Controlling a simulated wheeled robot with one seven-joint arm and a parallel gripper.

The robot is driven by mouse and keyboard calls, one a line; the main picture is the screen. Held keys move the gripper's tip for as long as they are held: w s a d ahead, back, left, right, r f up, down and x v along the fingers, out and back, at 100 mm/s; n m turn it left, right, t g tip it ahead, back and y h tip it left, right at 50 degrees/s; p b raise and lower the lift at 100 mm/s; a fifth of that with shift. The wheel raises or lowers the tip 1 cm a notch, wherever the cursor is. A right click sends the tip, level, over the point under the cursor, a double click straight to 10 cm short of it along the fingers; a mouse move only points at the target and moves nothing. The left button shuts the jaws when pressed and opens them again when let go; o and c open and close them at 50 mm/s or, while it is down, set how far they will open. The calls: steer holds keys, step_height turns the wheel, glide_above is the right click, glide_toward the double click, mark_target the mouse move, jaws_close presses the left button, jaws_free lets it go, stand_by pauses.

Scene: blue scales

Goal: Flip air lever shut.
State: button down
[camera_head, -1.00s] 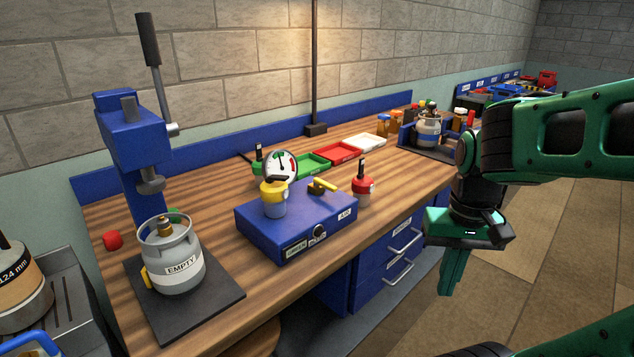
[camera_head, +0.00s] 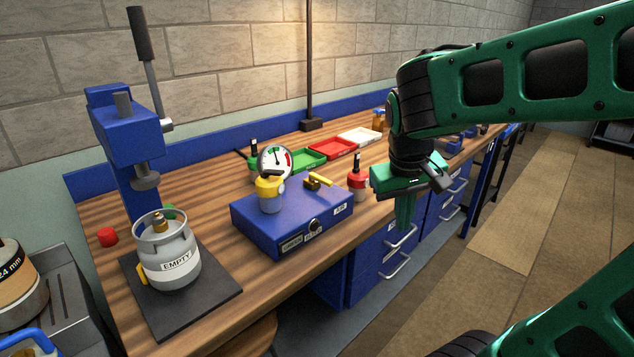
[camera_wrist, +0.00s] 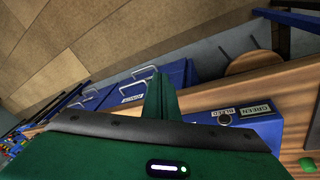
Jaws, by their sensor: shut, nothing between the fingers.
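The air lever (camera_head: 320,179) is a small yellow handle on a brass valve, on top of the blue box (camera_head: 262,230) near its right end, by the AIR label. A yellow-topped fitting (camera_head: 270,192) and a round gauge (camera_head: 274,161) stand at the box's left part. My gripper (camera_head: 405,222) is shut and empty, pointing down in front of the bench edge, right of the lever and apart from it. In the wrist view my shut fingers (camera_wrist: 158,95) show with the blue box's front (camera_wrist: 240,118), labelled GREEN and BLEED; the lever is not seen there.
A red bottle (camera_head: 357,186) stands between the box and my gripper. A grey cylinder marked EMPTY (camera_head: 167,258) sits under the blue press (camera_head: 128,130) at left. Green (camera_head: 305,159), red (camera_head: 331,148) and white trays (camera_head: 360,135) line the back. Drawer handles (camera_head: 397,268) stick out below the bench.

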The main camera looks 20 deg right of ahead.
mark_target(320, 180)
steer(key=w+a+r+n+t, duration=0.2)
steer(key=w+a+r, duration=0.1)
steer(key=w+a, duration=0.4)
steer(key=w+a+r+n+t+h, duration=0.1)
steer(key=w+a+r+n+t, duration=0.1)
steer(key=w+a, duration=0.6)
step_height(320, 180, up, 2)
steer(key=shift+w+a+r+n, duration=0.1)
steer(key=shift+w+a+n, duration=0.15)
steer(key=shift+w+n, duration=0.55)
steer(key=x, duration=0.9)
steer(key=shift+w+d, duration=0.15)
steer(key=shift+d, duration=0.05)
steer(key=d, duration=0.1)
steer(key=w+d, duration=0.1)
steer(key=shift+w+d+f, duration=0.15)
steer(key=shift+d+f, duration=0.2)
steer(key=shift+d, duration=0.05)
steer(key=shift+w+d, duration=0.25)
steer(key=shift+d, duration=0.35)
steer(key=shift+a+t, duration=0.1)
steer(key=shift+t, duration=0.2)
